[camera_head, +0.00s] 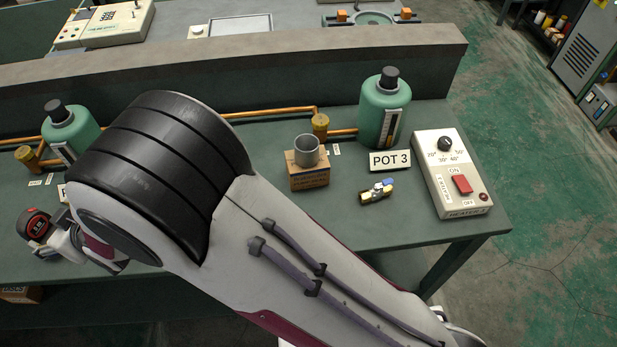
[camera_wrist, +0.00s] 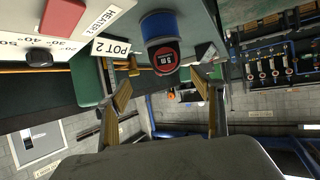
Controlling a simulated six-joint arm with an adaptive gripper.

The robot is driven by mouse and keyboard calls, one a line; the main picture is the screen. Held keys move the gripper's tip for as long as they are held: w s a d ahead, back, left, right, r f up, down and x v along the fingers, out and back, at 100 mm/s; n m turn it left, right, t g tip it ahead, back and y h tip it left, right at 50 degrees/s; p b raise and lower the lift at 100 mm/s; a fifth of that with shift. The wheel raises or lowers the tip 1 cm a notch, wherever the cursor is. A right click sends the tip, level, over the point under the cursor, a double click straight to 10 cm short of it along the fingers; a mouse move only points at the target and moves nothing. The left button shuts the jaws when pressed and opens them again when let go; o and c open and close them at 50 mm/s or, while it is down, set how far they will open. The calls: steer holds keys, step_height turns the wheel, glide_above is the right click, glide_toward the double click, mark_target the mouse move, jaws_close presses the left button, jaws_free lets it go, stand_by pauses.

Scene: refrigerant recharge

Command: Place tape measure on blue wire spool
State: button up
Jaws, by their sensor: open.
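The tape measure (camera_wrist: 165,57), black with a red label, appears against the end of the blue wire spool (camera_wrist: 158,25) in the wrist view. That view looks inverted, so the tape measure seems to rest on top of the spool. My gripper (camera_wrist: 150,70) is open, one finger to each side of the tape measure, with visible gaps. In the head view the tape measure (camera_head: 36,225) shows at the far left, beside my wrist. The spool is not discernible there. Exact contact between tape measure and spool cannot be fully judged.
A POT 2 sign (camera_wrist: 112,48) and a heater box (camera_wrist: 45,25) are near the gripper. Green canisters (camera_head: 385,110), a metal cup on a small box (camera_head: 309,177), a POT 3 sign (camera_head: 390,160), brass fittings (camera_head: 377,192) and another heater box (camera_head: 450,172) stand on the bench.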

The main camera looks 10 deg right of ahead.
steer(key=w+d+r+m+t+h, duration=0.1)
steer(key=w+d+r+m+h, duration=0.3)
steer(key=d, duration=0.7)
steer(key=w+d+r, duration=0.3)
steer(key=d+r, duration=0.3)
steer(key=d, duration=0.6)
steer(key=w+d+r+m+t+h, duration=0.1)
steer(key=w+d+r+m+h, duration=0.3)
steer(key=d, duration=0.7)
steer(key=s+d+r, duration=0.1)
steer(key=s+d, duration=0.2)
steer(key=d, duration=0.3)
steer(key=s+d+r+m+h, duration=0.1)
steer(key=s+d+r, duration=0.15)
steer(key=d, duration=0.45)
steer(key=s+d+r, duration=0.1)
steer(key=s+d, duration=0.3)
steer(key=d, duration=0.2)
steer(key=s+d+f+m+g+h, duration=0.2)
steer(key=s+d+m, duration=0.1)
steer(key=s+d, duration=0.7)
steer(key=s, duration=0.4)
steer(key=shift+d, duration=0.25)
